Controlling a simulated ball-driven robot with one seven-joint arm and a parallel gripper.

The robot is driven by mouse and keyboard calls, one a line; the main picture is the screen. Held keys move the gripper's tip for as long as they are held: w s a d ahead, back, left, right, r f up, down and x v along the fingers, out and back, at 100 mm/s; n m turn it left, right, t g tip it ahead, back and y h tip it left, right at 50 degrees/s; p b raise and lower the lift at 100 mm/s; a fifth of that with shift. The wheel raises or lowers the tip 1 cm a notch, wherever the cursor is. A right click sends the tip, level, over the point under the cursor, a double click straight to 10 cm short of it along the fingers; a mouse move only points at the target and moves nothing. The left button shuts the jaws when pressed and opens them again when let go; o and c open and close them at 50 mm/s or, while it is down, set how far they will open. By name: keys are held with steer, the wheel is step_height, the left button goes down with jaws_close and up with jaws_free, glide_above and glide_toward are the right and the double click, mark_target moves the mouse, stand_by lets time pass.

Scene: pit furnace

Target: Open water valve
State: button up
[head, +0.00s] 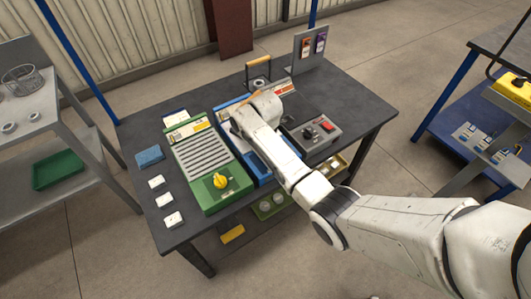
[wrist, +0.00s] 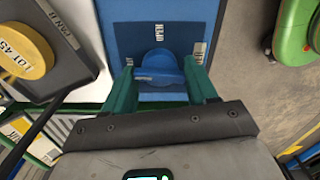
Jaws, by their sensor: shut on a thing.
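The blue valve knob (wrist: 157,60), round with a raised bar handle, sits on a dark blue panel in the wrist view. The panel belongs to a blue unit (wrist: 117,12) and carries a small white label above the knob and an OPEN label (wrist: 199,51) to its right. My gripper (wrist: 160,76) has its green fingers on either side of the knob's bar and is shut on it. In the head view my arm covers the knob and the gripper; only parts of the blue unit (head: 262,172) show beside the arm.
On the dark table (head: 136,132), a green unit (head: 198,148) with a yellow knob (head: 220,181) stands left of the blue unit. A grey box (head: 311,130) with a red switch (head: 326,126) stands right. A blue sponge (head: 150,157) and white pieces lie along the left edge.

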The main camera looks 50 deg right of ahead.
steer(key=m+p, duration=0.2)
steer(key=m, duration=0.2)
steer(key=shift+r, duration=0.1)
steer(key=m+p, duration=0.1)
steer(key=m, duration=0.3)
steer(key=shift+w+m, duration=0.1)
steer(key=shift+m, duration=0.2)
steer(key=m+p, duration=0.1)
steer(key=m, duration=0.3)
steer(key=shift+d, duration=0.1)
steer(key=shift+m, duration=2.1)
steer(key=shift+w, duration=0.1)
steer(key=o, duration=0.8)
steer(key=shift+c, duration=0.2)
